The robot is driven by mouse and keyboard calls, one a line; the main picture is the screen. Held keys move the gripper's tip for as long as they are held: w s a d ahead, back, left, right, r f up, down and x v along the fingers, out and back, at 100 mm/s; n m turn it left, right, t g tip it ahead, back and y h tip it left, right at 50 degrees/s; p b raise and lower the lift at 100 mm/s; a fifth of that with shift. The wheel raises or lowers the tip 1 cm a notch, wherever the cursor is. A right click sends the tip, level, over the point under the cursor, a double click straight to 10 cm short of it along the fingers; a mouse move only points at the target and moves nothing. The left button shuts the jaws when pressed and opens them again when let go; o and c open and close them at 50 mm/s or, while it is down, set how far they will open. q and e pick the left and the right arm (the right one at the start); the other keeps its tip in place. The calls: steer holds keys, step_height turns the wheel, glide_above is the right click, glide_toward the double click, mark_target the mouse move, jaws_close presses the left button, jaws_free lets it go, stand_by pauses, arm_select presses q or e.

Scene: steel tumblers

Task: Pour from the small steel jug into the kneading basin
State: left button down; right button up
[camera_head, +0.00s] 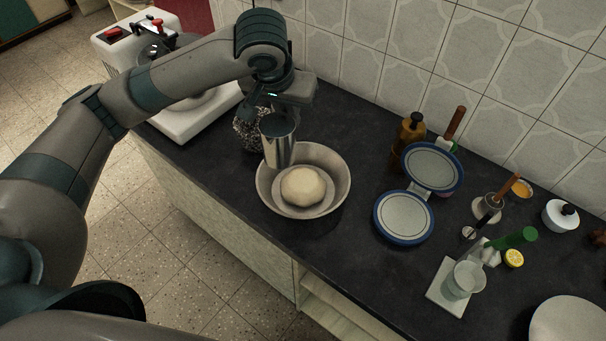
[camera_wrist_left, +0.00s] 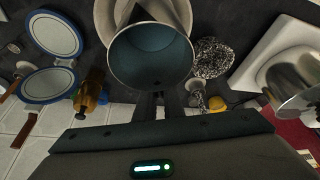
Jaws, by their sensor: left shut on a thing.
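The small steel jug (camera_head: 278,143) is a shiny tapered cup in my left gripper (camera_head: 264,104), above the rear left rim of the kneading basin (camera_head: 341,187). It looks nearly upright, and no stream shows. In the left wrist view I look into the jug's wide mouth (camera_wrist_left: 150,57); its inside is dark, and I cannot tell what it holds. My left gripper's fingers (camera_wrist_left: 160,106) are shut on the jug's near side there. The wide pale basin stands on the dark counter with a round ball of dough (camera_head: 302,187) inside. It shows partly behind the jug (camera_wrist_left: 186,12). My right gripper is not in view.
A speckled dark object (camera_head: 246,131) stands just left of the jug. A white machine (camera_head: 190,122) is behind my left arm. A blue-rimmed two-pan scale (camera_head: 404,217) and brown bottle (camera_head: 410,130) stand right of the basin. A glass (camera_head: 465,278) stands farther right, on a white board.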

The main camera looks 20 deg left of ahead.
arm_select(q)
steer(key=w+d+r+p, duration=0.2)
steer(key=w+r+p, duration=0.15)
steer(key=w, duration=0.65)
steer(key=w+d+r+p, duration=0.25)
steer(key=w+p, duration=0.25)
steer(key=w, duration=0.6)
steer(key=d+f+m+p, duration=0.1)
steer(key=f+p, duration=0.2)
steer(key=f, duration=0.5)
steer(key=d+f+m+h+p, duration=0.1)
steer(key=d+f+p, duration=0.1)
steer(key=f, duration=0.7)
steer(key=shift+s+d+f+p, duration=0.15)
steer(key=shift+s+f+p, duration=0.15)
steer(key=shift+p, duration=0.2)
steer(key=s+a+r+t+h, duration=0.2)
steer(key=s+r+t, duration=0.2)
steer(key=s+t, duration=0.3)
steer(key=shift+s+t, duration=0.4)
steer(key=shift+t, duration=0.7)
